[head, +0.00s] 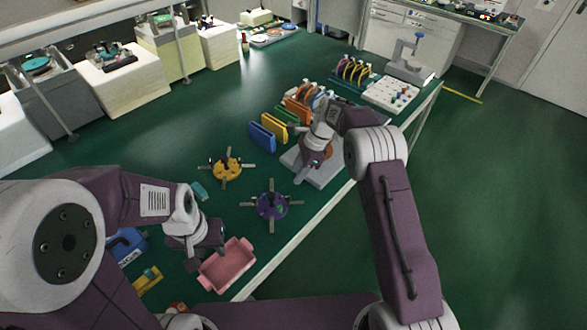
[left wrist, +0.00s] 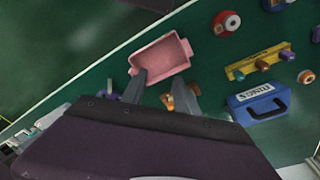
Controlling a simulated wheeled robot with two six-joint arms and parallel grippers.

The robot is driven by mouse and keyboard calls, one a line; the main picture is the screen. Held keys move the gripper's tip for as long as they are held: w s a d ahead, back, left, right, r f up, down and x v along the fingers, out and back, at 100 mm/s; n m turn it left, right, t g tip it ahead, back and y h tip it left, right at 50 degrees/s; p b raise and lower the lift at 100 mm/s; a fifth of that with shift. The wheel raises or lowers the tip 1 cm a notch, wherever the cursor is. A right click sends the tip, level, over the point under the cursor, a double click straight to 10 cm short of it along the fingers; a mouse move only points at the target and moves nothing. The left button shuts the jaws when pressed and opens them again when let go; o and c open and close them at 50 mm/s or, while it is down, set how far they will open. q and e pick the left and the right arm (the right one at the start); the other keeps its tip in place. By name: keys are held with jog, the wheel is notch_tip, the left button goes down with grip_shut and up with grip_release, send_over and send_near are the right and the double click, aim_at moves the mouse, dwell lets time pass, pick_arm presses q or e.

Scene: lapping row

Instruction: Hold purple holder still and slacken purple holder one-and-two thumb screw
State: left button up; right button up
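The purple holder (head: 271,205) lies on the green table, a round purple body with metal arms sticking out crosswise. Its individual thumb screws are too small to tell apart. My left gripper (head: 207,255) is beside the pink tray, left of and nearer than the purple holder, not touching it. In the left wrist view its two fingers (left wrist: 166,85) are spread with nothing held between them. A small purple part (left wrist: 109,95) shows left of the fingers there, mostly hidden. My right gripper (head: 312,164) is over a grey plate, right of and beyond the purple holder; its fingers are unclear.
A pink tray (head: 228,266) stands near the table's front edge; a yellow holder (head: 227,167) lies beyond the purple one. The grey plate (head: 327,180) and upright coloured plates (head: 268,133) stand farther back. A blue case (left wrist: 258,104) and yellow rack (left wrist: 258,64) are at the left.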

pick_arm(q)
jog(key=shift+o, duration=0.3)
jog(key=shift+s+d+r, duration=0.3)
jog(key=shift+d+r, duration=0.05)
jog(key=shift+d, duration=0.2)
jog(key=shift+o, duration=0.7)
jog(key=shift+s+d, duration=0.15)
jog(key=shift+s, duration=0.15)
jog(key=w+r, duration=0.4)
jog(key=w, duration=0.5)
jog(key=g, duration=0.1)
send_over(254, 198)
notch_tip(254, 198, down, 11)
jog(key=shift+w+f, duration=0.1)
jog(key=shift+d+f, duration=0.1)
jog(key=shift+f, duration=0.05)
notch_tip(254, 198, down, 9)
jog(key=shift+r, duration=0.1)
